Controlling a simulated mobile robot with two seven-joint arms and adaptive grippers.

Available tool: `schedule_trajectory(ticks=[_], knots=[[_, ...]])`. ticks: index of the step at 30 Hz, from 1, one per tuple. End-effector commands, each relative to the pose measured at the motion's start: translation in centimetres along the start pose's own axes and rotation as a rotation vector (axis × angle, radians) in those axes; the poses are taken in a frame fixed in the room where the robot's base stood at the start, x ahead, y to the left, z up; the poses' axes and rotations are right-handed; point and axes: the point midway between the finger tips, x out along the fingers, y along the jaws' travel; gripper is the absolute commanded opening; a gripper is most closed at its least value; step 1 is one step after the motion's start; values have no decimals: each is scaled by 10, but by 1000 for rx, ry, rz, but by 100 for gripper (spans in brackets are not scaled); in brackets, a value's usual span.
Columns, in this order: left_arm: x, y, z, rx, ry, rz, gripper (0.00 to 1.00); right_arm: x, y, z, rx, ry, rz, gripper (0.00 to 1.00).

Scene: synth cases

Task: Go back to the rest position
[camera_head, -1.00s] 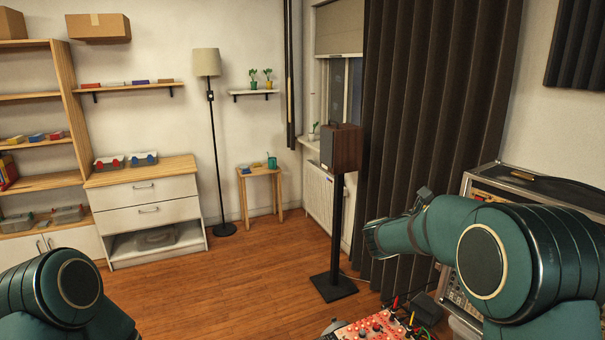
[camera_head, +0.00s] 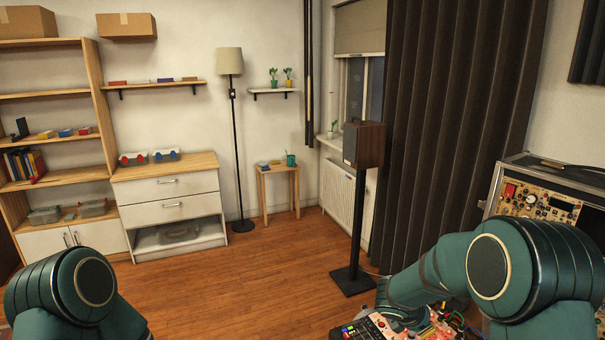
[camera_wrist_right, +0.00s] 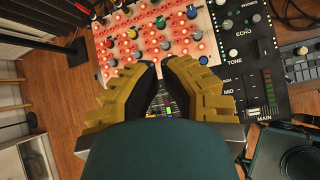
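My right gripper (camera_wrist_right: 159,68) shows in the right wrist view with two yellow ribbed fingers above the mixer. Their tips are close together with a narrow gap, and I see no object held. Whether it is open or shut is unclear. In the head view my right arm (camera_head: 490,265) is bent at the lower right, its forearm reaching down and left over the mixer; the gripper is not clear there. My left arm (camera_head: 85,285) shows only as a bent joint at the lower left; its gripper is out of view.
A mixer (camera_wrist_right: 232,55) with a red-lit panel (camera_wrist_right: 150,40) lies under the right gripper. A rack case (camera_head: 540,200) stands behind the right arm. A speaker on a stand (camera_head: 363,145), a dark curtain (camera_head: 455,110) and a drawer cabinet (camera_head: 168,188) stand farther off. The middle floor is clear.

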Motion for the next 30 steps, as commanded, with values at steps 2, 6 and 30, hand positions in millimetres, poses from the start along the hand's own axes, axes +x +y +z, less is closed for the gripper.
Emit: schedule_trajectory(ticks=[2,6,30], knots=[[7,-4,1,-3,-1,-3,52,15,-29,-49,95,148,-64,0],[16,-8,4,-3,-4,-4,52,23,-79,-133,336,405,-206,0],[55,-20,12,1,-14,-9,52,-10,-214,-316,1889,677,-939,0]])
